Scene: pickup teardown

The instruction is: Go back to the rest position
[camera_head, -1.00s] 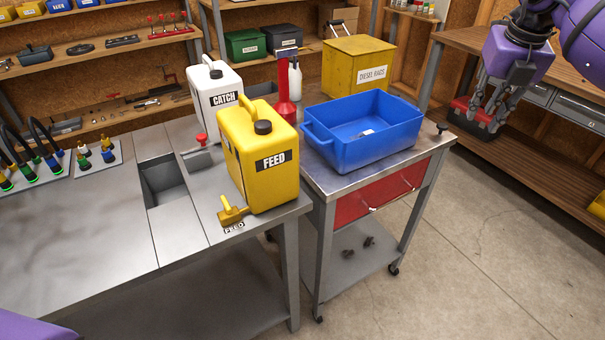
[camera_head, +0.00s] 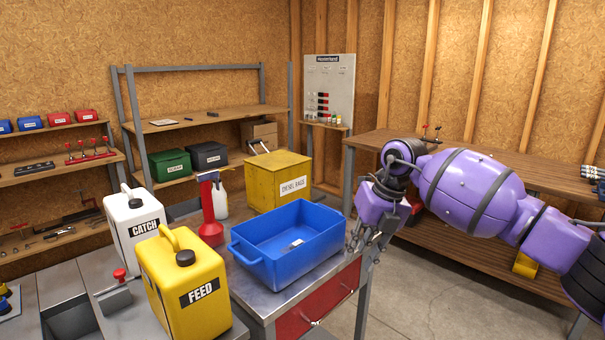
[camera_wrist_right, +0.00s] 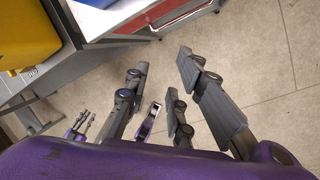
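My right gripper (camera_head: 366,243) hangs with fingers pointing down, just right of the blue bin on the cart. In the right wrist view its fingers (camera_wrist_right: 165,88) are spread apart with only floor between them, so it is open and empty. In the head view my left gripper is out of frame. In the right wrist view, small grey fingers with a purple part (camera_wrist_right: 80,125) show at the lower left; they look like my left gripper, too small to judge.
The blue bin (camera_head: 262,262) stands close to my right gripper, by the yellow DIESEL RAGS box (camera_head: 268,190). The yellow FEED jug (camera_head: 185,280) and white CATCH jug (camera_head: 130,235) stand at left. A wooden bench (camera_head: 480,165) runs behind my right arm. Floor (camera_head: 430,300) is clear.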

